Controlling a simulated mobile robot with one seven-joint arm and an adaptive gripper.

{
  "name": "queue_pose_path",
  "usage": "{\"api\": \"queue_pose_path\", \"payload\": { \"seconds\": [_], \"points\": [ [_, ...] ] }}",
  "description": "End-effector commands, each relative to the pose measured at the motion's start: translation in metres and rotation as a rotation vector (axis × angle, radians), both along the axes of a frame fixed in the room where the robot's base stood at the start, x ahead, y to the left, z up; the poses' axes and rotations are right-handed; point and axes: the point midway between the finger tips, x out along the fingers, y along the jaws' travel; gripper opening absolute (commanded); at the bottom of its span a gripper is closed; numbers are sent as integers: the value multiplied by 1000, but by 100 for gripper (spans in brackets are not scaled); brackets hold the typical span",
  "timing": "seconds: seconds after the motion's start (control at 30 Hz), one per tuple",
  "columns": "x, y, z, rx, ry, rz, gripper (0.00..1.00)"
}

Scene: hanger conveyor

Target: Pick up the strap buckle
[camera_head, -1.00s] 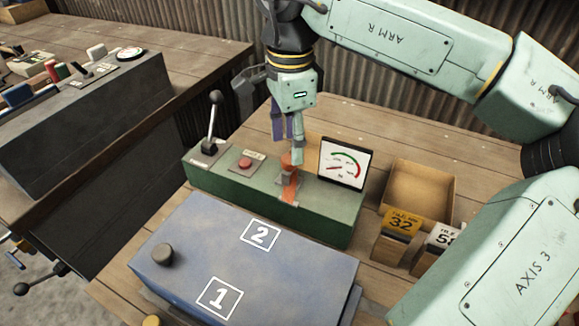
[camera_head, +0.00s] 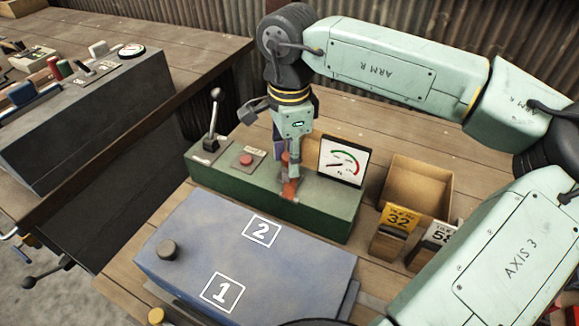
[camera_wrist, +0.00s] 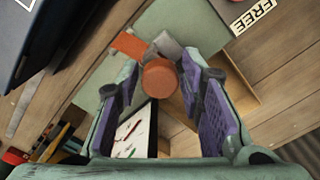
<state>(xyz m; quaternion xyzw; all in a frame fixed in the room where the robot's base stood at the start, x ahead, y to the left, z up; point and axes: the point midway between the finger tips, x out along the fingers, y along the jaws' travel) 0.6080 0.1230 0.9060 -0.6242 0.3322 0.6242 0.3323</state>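The strap buckle is an orange strap with a grey buckle (camera_head: 290,188) on top of the green control box (camera_head: 330,210), left of the gauge. In the wrist view, the flat orange strap end (camera_wrist: 129,44), the grey buckle part (camera_wrist: 168,46) and a rounded orange part (camera_wrist: 159,78) show. My gripper (camera_head: 290,168) points down over it and hides part of it in the head view. In the wrist view my gripper (camera_wrist: 160,70) is open, with one purple-padded finger on each side of the rounded orange part. Gaps show between pads and orange part.
The gauge (camera_head: 343,160) stands close on the right of my gripper. A lever (camera_head: 213,118) and a red button (camera_head: 246,160) are on the left. A blue box (camera_head: 205,245) is in front. An open cardboard box (camera_head: 416,188) and numbered tags (camera_head: 399,218) stand right.

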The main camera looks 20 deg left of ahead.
Motion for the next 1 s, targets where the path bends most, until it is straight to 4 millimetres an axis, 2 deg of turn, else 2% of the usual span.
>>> {"api": "queue_pose_path", "payload": {
  "seconds": [0.07, 0.47, 0.83, 1.0],
  "points": [
    [0, 0, 0, 0, 0, 0, 27],
    [0, 0, 0, -1, 1, 0, 1],
    [0, 0, -1, -2, 2, 0, 0],
    [0, 0, 7, -1, 0, 0, 0]
  ]
}}
